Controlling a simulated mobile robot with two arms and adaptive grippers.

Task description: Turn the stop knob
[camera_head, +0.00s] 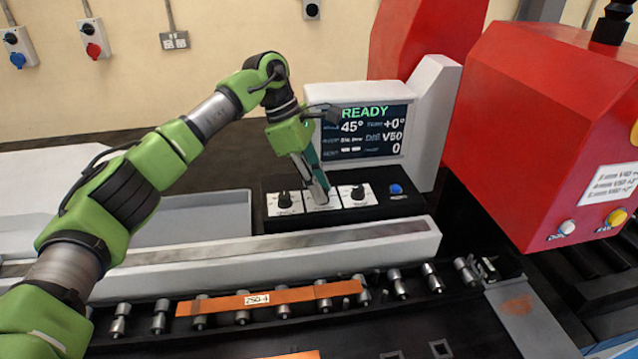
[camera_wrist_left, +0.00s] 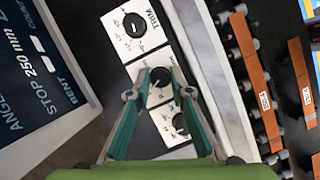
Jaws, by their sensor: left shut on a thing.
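A black control panel (camera_head: 385,210) carries three dark knobs on white label plates, in a row below the display. My left gripper (camera_head: 321,193) points down at the middle knob and hides it in the head view. In the left wrist view, the fingers of my left gripper (camera_wrist_left: 160,78) are shut on the middle knob (camera_wrist_left: 160,76), one on each side. Its label is mostly covered. The knob marked TRIM (camera_wrist_left: 134,25) is on one side, and another knob (camera_wrist_left: 180,123) is on the other. My right gripper is not in view.
The display (camera_head: 358,131) reads READY and 45°; the left wrist view shows STOP 250 mm (camera_wrist_left: 32,74). A blue button (camera_head: 396,189) sits right of the knobs. A copper bar (camera_head: 230,302) lies on the rollers in front. A red machine housing (camera_head: 540,130) stands at right.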

